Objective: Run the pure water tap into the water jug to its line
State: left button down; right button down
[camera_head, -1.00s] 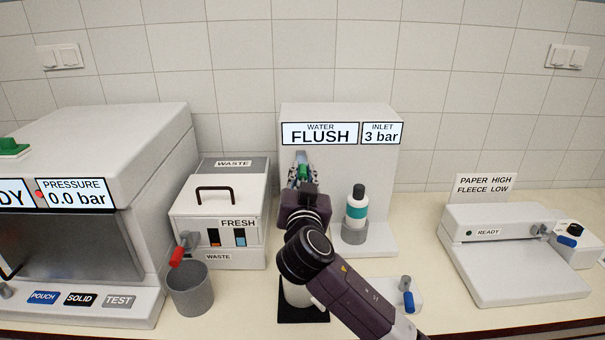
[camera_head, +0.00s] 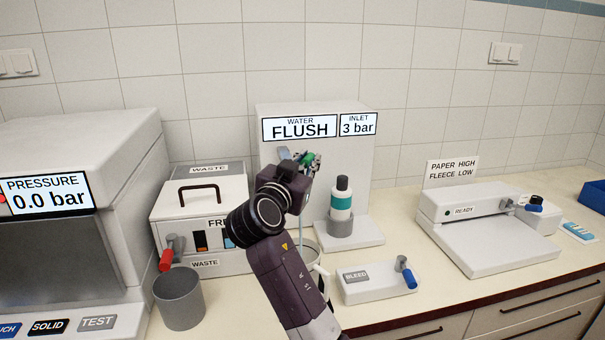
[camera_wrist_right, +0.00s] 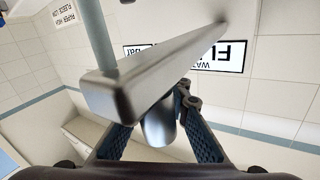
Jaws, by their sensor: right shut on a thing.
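My right gripper (camera_head: 300,160) is at the front of the white water unit (camera_head: 350,150), shut on the tap's lever, where a bit of green shows. In the right wrist view the fingers (camera_wrist_right: 160,135) close around a grey rounded piece under the metal spout (camera_wrist_right: 150,85). A bluish stream of water (camera_wrist_right: 98,35) leaves the spout; that view is upside down. The white water jug (camera_head: 314,258) stands below, mostly hidden behind my right arm. Its level and line cannot be seen. The unit's display (camera_head: 299,127) reads WATER FLUSH, inlet 3 bar. My left gripper is not in view.
A teal-banded bottle (camera_head: 341,200) stands in a grey holder right of the tap. A BLEED block (camera_head: 375,283) with a blue lever lies in front. A grey cup (camera_head: 180,300) and waste box (camera_head: 200,210) are left. A sealer-like device (camera_head: 490,230) is at right.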

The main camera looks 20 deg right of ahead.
jog(key=shift+s+d+f+m+g+h+b, duration=0.1)
jog(key=shift+m+g+h+b, duration=0.2)
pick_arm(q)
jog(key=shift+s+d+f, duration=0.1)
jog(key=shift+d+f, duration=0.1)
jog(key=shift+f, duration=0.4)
pick_arm(e)
jog(key=shift+d, duration=0.1)
jog(key=c, duration=1.8)
grip_release()
jog(key=shift+s, duration=0.2)
jog(key=v, duration=0.7)
jog(key=shift+a, duration=0.2)
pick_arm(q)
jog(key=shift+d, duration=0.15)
